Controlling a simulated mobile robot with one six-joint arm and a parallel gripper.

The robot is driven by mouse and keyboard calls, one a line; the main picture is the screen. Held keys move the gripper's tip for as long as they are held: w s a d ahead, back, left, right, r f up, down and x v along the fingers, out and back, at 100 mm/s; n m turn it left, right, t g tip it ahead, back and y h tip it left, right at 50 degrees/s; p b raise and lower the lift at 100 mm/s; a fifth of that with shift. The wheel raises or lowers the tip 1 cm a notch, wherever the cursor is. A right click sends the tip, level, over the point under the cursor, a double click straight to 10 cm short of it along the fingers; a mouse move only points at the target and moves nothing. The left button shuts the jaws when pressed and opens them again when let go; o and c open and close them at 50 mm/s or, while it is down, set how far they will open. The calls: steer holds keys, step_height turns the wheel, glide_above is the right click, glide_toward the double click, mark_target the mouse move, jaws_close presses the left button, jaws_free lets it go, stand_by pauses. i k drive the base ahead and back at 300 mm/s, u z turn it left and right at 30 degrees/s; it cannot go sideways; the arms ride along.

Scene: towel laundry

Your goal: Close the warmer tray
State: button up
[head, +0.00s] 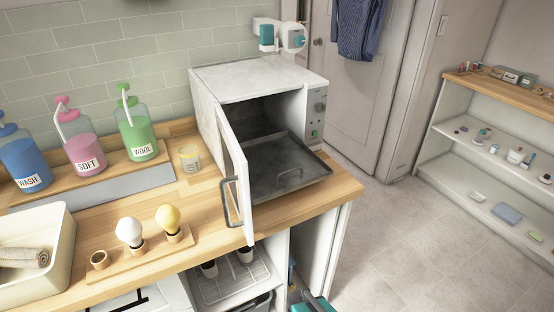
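The white warmer (245,82) stands on the wooden counter, with its front facing right and toward me. Its door (234,172) is open, swung out to the left side, with a dark bar handle (231,202) on its outer face. The dark grey tray (262,176) is slid partly out of the cavity and sticks out past the front. The tray looks empty. Its rear part is in the dark cavity. My gripper is not clearly in view.
Soap bottles (84,152), a glass jar (189,158) and two bulb-shaped items on a wooden board (138,262) stand left of the warmer. A white basin (64,262) holds a rolled towel (24,257). Open floor (400,240) lies between counter and right shelf (490,150).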

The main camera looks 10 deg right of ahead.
mark_target(279, 164)
steer(key=z, duration=0.2)
steer(key=k, duration=0.85)
steer(key=u, duration=0.1)
